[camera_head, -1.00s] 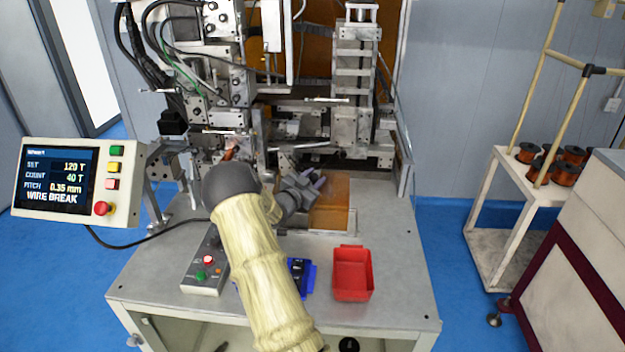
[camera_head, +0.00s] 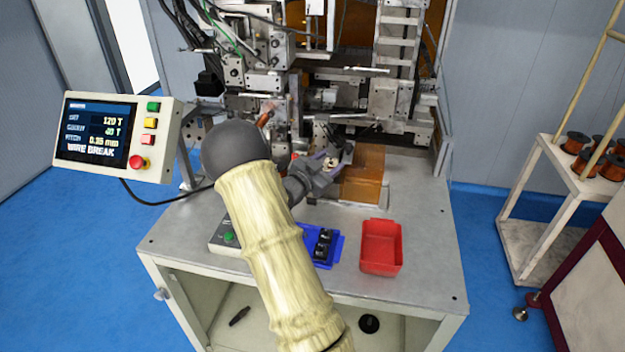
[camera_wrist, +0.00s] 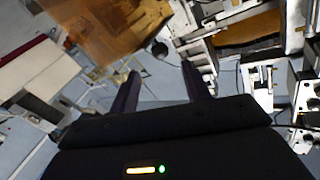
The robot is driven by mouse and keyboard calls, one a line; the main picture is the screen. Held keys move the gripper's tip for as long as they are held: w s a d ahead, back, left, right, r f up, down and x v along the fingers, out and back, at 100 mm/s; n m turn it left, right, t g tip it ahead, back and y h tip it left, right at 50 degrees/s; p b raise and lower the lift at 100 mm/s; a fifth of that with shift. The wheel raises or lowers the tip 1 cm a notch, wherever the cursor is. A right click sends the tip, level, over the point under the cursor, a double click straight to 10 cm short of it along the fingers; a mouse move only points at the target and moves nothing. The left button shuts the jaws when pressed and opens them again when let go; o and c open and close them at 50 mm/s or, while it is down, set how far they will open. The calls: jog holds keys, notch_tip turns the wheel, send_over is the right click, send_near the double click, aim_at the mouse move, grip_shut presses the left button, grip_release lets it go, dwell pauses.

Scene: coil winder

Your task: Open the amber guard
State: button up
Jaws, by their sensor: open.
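The amber guard (camera_head: 364,172) is a see-through orange-brown box low at the front of the winder, on the grey bench top. An amber panel also fills the upper left of the wrist view (camera_wrist: 112,32); I cannot tell whether it is the same guard. My gripper (camera_head: 328,162) is just left of the guard in the head view, its fingers spread with nothing between them. In the wrist view the two dark fingers (camera_wrist: 160,74) stand apart, below and right of the amber panel. Touching is not visible. My forearm hides part of the bench.
A blue tray with black parts (camera_head: 322,246) and a red bin (camera_head: 381,247) sit on the bench front. A button box (camera_head: 229,238) is partly behind my arm. The display panel (camera_head: 117,135) stands left. A spool cart (camera_head: 540,240) stands right. Winder tooling crowds behind the gripper.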

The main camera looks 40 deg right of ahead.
jog(key=b+v, duration=0.1)
jog(key=v, duration=0.6)
jog(key=shift+a+b, duration=0.3)
jog(key=shift+b, duration=0.05)
jog(key=w+a+f+n+t+y, duration=0.1)
jog(key=a+f+n+t+y, duration=0.1)
jog(key=a+n+y, duration=0.55)
jog(key=a+f+n+t+y, duration=0.25)
jog(key=a+y, duration=0.25)
jog(key=a, duration=0.5)
jog(key=s+a+n+g+y, duration=0.2)
jog(key=s+a+n+g, duration=0.1)
jog(key=s, duration=0.6)
jog(key=s+a+n+g+y, duration=0.3)
jog(key=s+a+n, duration=0.3)
jog(key=s+a, duration=0.2)
jog(key=shift+s+f, duration=0.45)
jog(key=shift+s, duration=0.6)
